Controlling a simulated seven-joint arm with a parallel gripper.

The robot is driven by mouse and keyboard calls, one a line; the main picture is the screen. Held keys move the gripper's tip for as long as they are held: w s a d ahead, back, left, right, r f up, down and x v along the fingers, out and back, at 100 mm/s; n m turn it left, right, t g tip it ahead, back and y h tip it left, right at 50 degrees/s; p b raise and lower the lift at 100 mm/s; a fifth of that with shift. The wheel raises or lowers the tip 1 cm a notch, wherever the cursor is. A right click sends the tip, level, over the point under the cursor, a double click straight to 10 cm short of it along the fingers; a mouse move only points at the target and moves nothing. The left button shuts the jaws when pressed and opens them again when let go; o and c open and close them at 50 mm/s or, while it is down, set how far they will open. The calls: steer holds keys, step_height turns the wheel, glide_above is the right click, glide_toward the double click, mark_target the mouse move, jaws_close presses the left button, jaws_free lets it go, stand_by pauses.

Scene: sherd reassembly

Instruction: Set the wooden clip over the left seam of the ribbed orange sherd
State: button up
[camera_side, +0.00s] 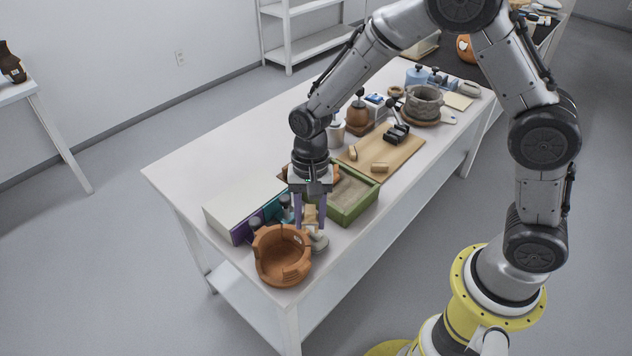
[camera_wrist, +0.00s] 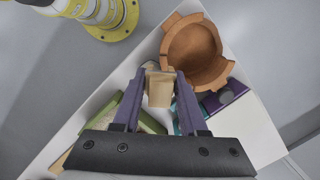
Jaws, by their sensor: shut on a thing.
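My gripper (camera_side: 310,213) is shut on a wooden clip (camera_wrist: 160,87), a pale block held between its two purple fingers. The clip also shows in the side view (camera_side: 310,216). A broken orange pot (camera_side: 283,256) stands at the table's near end, with a stepped gap in its rim. In the wrist view the pot (camera_wrist: 193,52) is ahead and right of the clip. The clip appears beside the pot, apart from it in the wrist view. I cannot tell the ribbed sherd or its left seam apart from the pot wall.
A green sand tray (camera_side: 372,195) is close to the gripper. A long white box (camera_side: 235,205) stands left, near the pot. A wooden board (camera_side: 390,152) bears more wooden clips (camera_side: 379,168). A grey pot (camera_side: 425,100) is at the back. The table's left side (camera_side: 200,160) is clear.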

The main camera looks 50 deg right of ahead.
mark_target(307, 247)
steer(key=shift+s+a+n, duration=0.2)
steer(key=shift+s+a, duration=0.1)
steer(key=shift+a, duration=0.25)
steer(key=shift+s+a+n, duration=0.2)
steer(key=shift+s+a, duration=0.05)
steer(key=shift+a, duration=0.25)
steer(key=shift+f, duration=1.45)
steer(key=shift+f, duration=0.7)
stand_by(0.6)
steer(key=o, duration=0.9)
steer(key=shift+w+r, duration=0.1)
steer(key=shift+r, duration=2.15)
